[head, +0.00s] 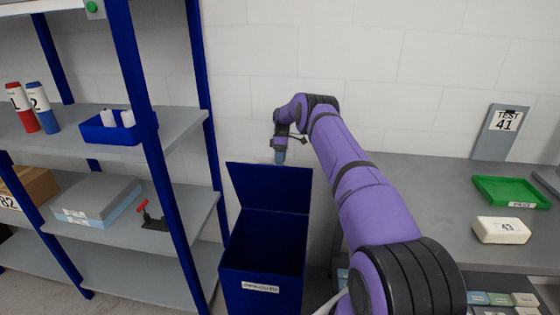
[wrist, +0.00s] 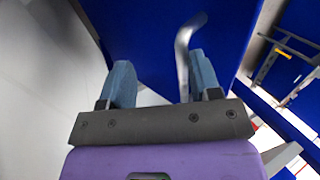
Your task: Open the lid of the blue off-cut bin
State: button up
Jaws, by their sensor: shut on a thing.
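The blue off-cut bin (head: 240,292) stands on the floor between the shelving and the bench, with a white label on its front. Its lid (head: 268,188) is raised, standing up at the back edge, and the dark inside of the bin shows. My gripper (head: 280,157) is at the lid's top edge, pointing down. The handle is hidden in the head view.
Blue-framed shelving (head: 138,100) stands close on the left, with a blue tray (head: 108,130) and several other items. A grey bench (head: 430,190) on the right carries a green tray (head: 510,192) and a white block (head: 501,230). A white wall is behind.

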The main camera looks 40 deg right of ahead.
jog(key=v, duration=0.6)
jog(key=shift+r, duration=0.35)
jog(key=shift+w+d, duration=0.1)
jog(key=shift+w, duration=0.05)
jog(key=shift+c, duration=0.5)
